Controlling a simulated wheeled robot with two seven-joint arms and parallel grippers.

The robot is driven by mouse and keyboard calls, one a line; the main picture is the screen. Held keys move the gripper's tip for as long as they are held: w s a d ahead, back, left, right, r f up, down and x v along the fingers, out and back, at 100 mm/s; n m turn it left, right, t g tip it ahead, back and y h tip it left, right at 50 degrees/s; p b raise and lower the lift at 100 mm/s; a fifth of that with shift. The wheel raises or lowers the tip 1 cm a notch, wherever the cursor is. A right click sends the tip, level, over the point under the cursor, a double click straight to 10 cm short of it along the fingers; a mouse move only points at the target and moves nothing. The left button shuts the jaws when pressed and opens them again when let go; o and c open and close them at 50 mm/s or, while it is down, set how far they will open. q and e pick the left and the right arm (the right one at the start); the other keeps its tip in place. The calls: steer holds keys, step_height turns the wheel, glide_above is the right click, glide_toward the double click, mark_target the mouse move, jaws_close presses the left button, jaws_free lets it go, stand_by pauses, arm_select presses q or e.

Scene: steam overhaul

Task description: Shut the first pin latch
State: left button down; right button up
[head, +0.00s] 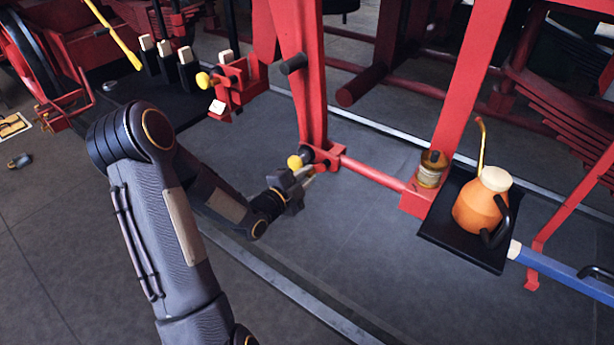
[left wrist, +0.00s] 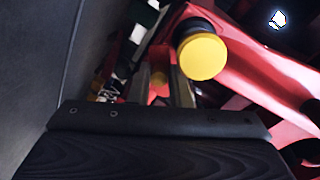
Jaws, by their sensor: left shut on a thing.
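A pin latch with a yellow knob (head: 295,162) sits at the foot of the red upright, where it meets a low red rail. The left wrist view shows a large yellow knob (left wrist: 201,57) on a dark stem, just outside my fingers. My left gripper (head: 304,176) is at this latch, just below and right of the knob. It is shut on a small part of the latch, and a yellowish-red bit (left wrist: 158,84) shows between the fingers; the grip is mostly hidden. A second yellow knob (head: 203,80) is on a red bracket at upper left. My right gripper is not in view.
An orange oil can (head: 479,204) stands on a black tray (head: 461,248) at right, near a small glass jar (head: 432,169). A red rail (head: 375,174) runs between latch and jar. The grey floor (head: 370,265) in front is clear apart from a metal strip.

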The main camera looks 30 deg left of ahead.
mark_target(299, 164)
arm_select(q)
steer(key=shift+t+y, duration=0.3)
steer(key=shift+t, duration=0.3)
steer(key=r, duration=0.1)
steer(key=a+r, duration=0.1)
steer(key=r, duration=0.2)
steer(key=shift+w+a, duration=0.25)
steer(key=shift+w, duration=0.15)
steer(key=c, duration=1.9)
jaws_free()
steer(key=shift+s+a+r, duration=0.1)
steer(key=shift+s+r, duration=0.05)
steer(key=shift+r, duration=0.05)
steer(key=o, duration=0.7)
steer(key=shift+a+r+p, duration=0.25)
steer(key=shift+r+p, duration=0.15)
steer(key=shift+r, duration=0.25)
steer(key=o, duration=0.6)
steer(key=shift+r, duration=0.1)
steer(key=shift+c, duration=0.2)
